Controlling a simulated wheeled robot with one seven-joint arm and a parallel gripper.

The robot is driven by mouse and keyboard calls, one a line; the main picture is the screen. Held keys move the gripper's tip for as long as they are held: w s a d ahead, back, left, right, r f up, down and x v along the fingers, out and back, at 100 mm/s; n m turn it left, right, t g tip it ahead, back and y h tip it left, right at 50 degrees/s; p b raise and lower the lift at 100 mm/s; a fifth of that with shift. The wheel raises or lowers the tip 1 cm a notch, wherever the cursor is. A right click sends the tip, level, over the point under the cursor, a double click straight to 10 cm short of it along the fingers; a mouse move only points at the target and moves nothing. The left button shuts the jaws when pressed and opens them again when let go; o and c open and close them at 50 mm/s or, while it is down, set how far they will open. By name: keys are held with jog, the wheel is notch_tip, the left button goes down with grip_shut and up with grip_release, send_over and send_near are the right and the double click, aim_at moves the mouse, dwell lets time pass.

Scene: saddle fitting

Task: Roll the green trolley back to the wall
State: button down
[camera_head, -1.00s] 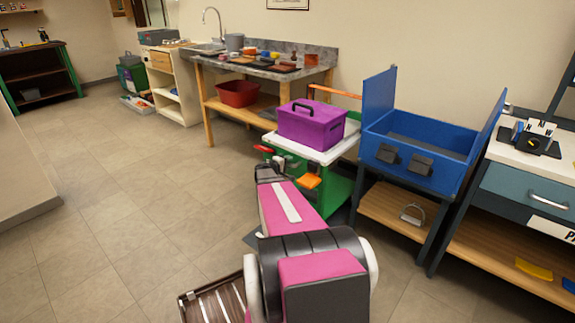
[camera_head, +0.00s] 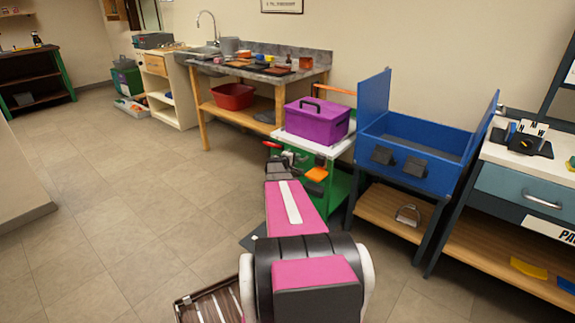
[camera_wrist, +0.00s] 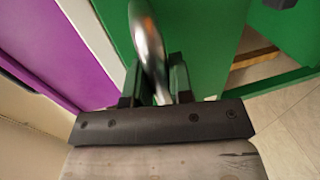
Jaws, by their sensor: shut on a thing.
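The green trolley (camera_head: 341,191) stands between the wooden bench and the blue bin stand, near the wall. It has a white top (camera_head: 318,146) bearing a purple toolbox (camera_head: 317,122). My gripper (camera_head: 281,158) is at the trolley's near left side. In the wrist view, my gripper (camera_wrist: 155,88) is shut on a curved silver handle bar (camera_wrist: 149,35) in front of the green panel (camera_wrist: 205,40). The toolbox's purple side (camera_wrist: 55,45) shows at left there. My arm hides the trolley's lower near part, and its wheels cannot be made out.
The blue bin (camera_head: 430,165) on its dark stand is close at the trolley's right. The wooden bench (camera_head: 204,115) with a red tub (camera_head: 232,96) is at its left. A slatted brown item (camera_head: 215,299) lies on the floor near my arm. Floor at left is clear.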

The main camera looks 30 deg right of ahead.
jog(key=r+x, duration=0.2)
jog(key=x, duration=0.8)
jog(key=d+r+x, duration=0.1)
jog(key=r+x, duration=0.1)
jog(key=x, duration=0.8)
jog(key=shift+w, duration=0.15)
jog(key=shift+d+r, duration=0.1)
jog(key=shift+d, duration=0.1)
jog(key=c, duration=1)
grip_release()
jog(key=shift+d, duration=0.1)
jog(key=v, duration=1.1)
jog(key=shift+w, duration=0.1)
